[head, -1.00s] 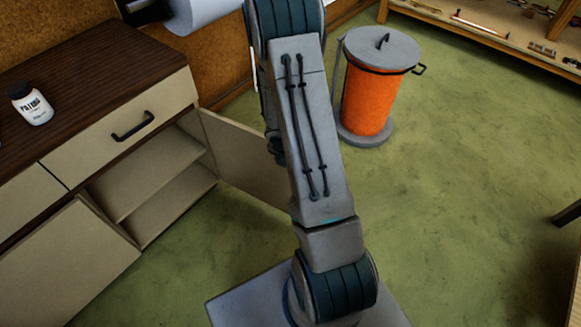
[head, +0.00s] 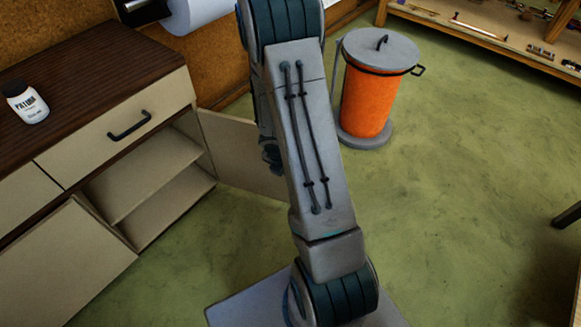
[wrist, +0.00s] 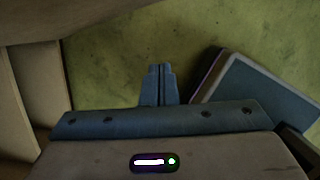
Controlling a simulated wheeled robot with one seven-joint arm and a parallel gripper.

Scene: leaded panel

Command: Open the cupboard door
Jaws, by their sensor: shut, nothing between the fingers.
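The cupboard door (head: 240,155) is the beige right-hand door, hinged at the cupboard's right side. It stands wide open, swung outward, showing the shelf (head: 150,180) and interior. Its outer end is hidden behind my arm. My gripper's dark wrist end shows just left of the arm in the head view, in front of the door; its fingertips are hidden there. In the wrist view my gripper (wrist: 157,70) has its fingers together and empty, over the green floor. Beige panels of the cupboard or door lie left of and above it; I cannot tell whether it touches them.
A second beige door (head: 65,265) on the left looks shut. A drawer with a black handle (head: 129,124) is above the opening. A white bottle (head: 26,103) stands on the wooden top.

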